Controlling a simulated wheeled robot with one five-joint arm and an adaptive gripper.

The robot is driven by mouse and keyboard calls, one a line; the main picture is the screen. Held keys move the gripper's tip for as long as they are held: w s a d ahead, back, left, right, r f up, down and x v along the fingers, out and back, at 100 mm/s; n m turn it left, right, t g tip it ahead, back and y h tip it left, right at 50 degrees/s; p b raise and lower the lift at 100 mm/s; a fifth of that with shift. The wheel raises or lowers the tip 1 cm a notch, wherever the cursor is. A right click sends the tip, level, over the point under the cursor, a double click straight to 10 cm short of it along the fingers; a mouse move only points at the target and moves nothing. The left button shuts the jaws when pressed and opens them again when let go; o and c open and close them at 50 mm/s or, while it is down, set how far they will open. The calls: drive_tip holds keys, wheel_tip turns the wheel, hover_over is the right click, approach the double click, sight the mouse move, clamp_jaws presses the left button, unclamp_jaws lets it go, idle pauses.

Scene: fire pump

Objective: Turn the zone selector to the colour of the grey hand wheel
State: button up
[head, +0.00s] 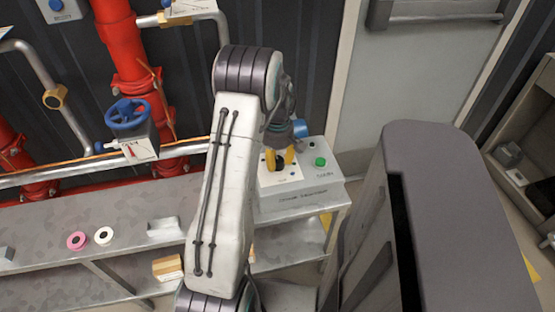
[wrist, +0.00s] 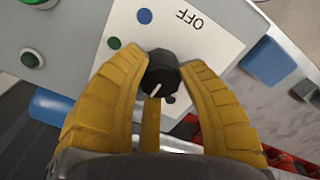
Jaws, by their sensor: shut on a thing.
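The zone selector is a black knob (wrist: 163,70) with a white pointer line, on a white plate (wrist: 190,45) in the wrist view. The pointer slants toward the lower left of that picture, away from "OFF". A blue dot (wrist: 145,16) and a green dot (wrist: 113,43) show on the plate; other marks are partly hidden by the fingers. My gripper (wrist: 155,78) has its yellow fingers shut on the knob's sides. In the head view, my gripper (head: 279,161) is at the panel box (head: 300,200). I see a blue hand wheel (head: 128,114), but no grey one.
A green button (head: 320,161) sits right of the plate. A metal bench (head: 60,212) holds a pink roll (head: 77,240) and a white roll (head: 104,236). Red pipes (head: 125,50) stand behind it. A door (head: 405,80) is at the right.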

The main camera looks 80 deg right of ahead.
sight(278, 160)
drive_tip(key=shift+a+f, duration=0.1)
drive_tip(key=o, duration=1.2)
drive_tip(key=shift+r, duration=0.2)
wheel_tip(278, 160, up, 12)
drive_tip(key=shift+f, duration=0.15)
idle(0.7)
